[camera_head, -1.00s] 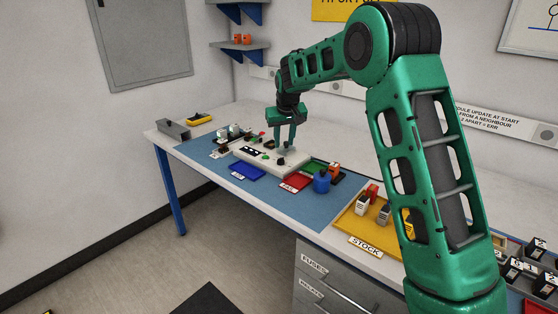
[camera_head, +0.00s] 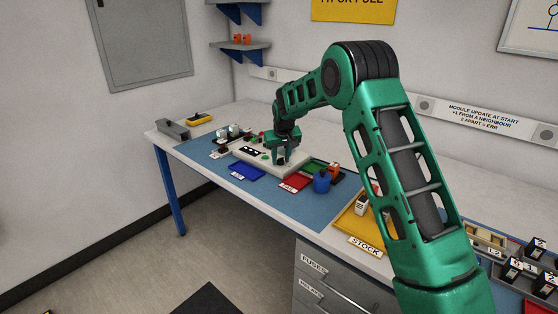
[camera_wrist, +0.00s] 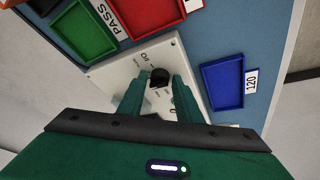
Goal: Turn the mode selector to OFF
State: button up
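The mode selector (camera_wrist: 160,76) is a small black knob on the white control panel (camera_wrist: 110,75). Small dark lettering is printed beside it, too small to read with certainty. The panel also shows in the head view (camera_head: 249,161), on the blue mat, with several buttons and a dark display strip. My gripper (camera_wrist: 160,80) is open over the panel, one green finger on each side of the knob. I cannot tell whether the fingers touch it. In the head view my gripper (camera_head: 281,160) is low at the panel's right end and hides the knob.
A blue tray (camera_wrist: 240,82), red tray (camera_wrist: 189,6) and green tray (camera_wrist: 112,48) lie near the panel.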

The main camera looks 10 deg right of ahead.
jog(key=c, duration=0.7)
jog(key=shift+a, duration=0.25)
jog(key=shift+c, duration=0.2)
jog(key=shift+d, duration=0.15)
